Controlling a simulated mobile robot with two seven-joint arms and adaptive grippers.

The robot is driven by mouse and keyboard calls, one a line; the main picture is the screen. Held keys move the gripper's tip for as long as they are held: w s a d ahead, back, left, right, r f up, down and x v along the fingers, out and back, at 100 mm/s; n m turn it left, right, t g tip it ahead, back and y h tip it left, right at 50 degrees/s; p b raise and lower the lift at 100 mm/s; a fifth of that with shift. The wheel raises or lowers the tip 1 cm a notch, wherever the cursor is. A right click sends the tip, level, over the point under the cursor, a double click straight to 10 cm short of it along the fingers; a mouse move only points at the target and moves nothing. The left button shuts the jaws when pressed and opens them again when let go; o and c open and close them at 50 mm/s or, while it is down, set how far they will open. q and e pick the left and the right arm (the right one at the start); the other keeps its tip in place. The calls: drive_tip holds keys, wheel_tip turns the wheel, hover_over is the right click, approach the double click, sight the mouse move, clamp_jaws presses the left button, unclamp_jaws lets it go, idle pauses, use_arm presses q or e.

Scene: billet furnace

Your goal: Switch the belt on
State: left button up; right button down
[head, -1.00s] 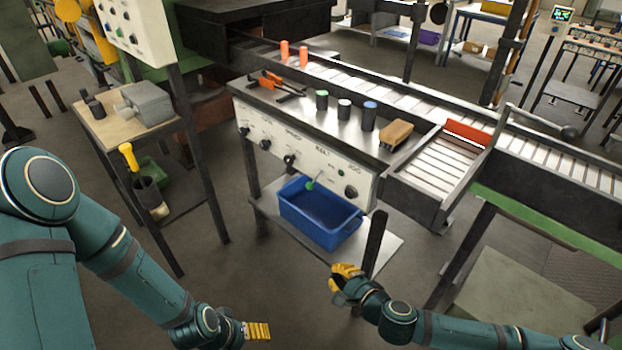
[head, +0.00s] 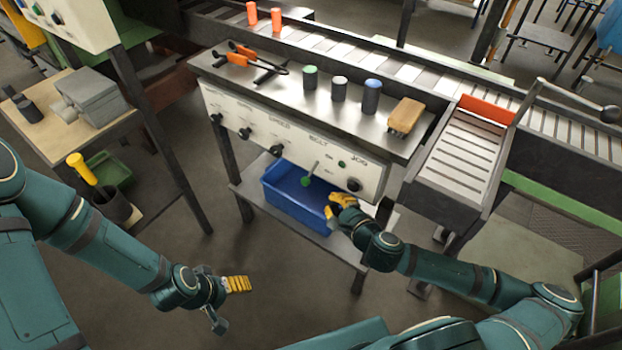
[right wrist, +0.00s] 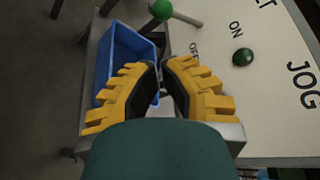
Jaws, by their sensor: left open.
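The panel (head: 295,137) on the front of the steel bench carries a lever with a green knob (head: 306,181) under the BELT label. The lever slants outward and down, on the OFF side. It also shows at the top of the right wrist view (right wrist: 161,10), near ON and OFF marks and a dark green round lamp or button (right wrist: 242,57). My right gripper (head: 332,209) is below and right of the knob, apart from it. Its yellow fingertips come together with nothing between them in the right wrist view (right wrist: 160,63). My left gripper (head: 240,284) is open and empty, low over the floor.
A blue bin (head: 292,200) stands on the shelf under the panel, close to my right gripper. A JOG knob (head: 354,185) and other black knobs sit on the panel. A roller tray (head: 455,155) juts out at right.

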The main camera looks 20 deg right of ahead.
sight(311, 173)
drive_tip(key=shift+s, duration=0.1)
drive_tip(key=b+x, duration=0.1)
drive_tip(key=x, duration=0.9)
drive_tip(key=shift+b, duration=0.4)
drive_tip(key=shift+r, duration=0.1)
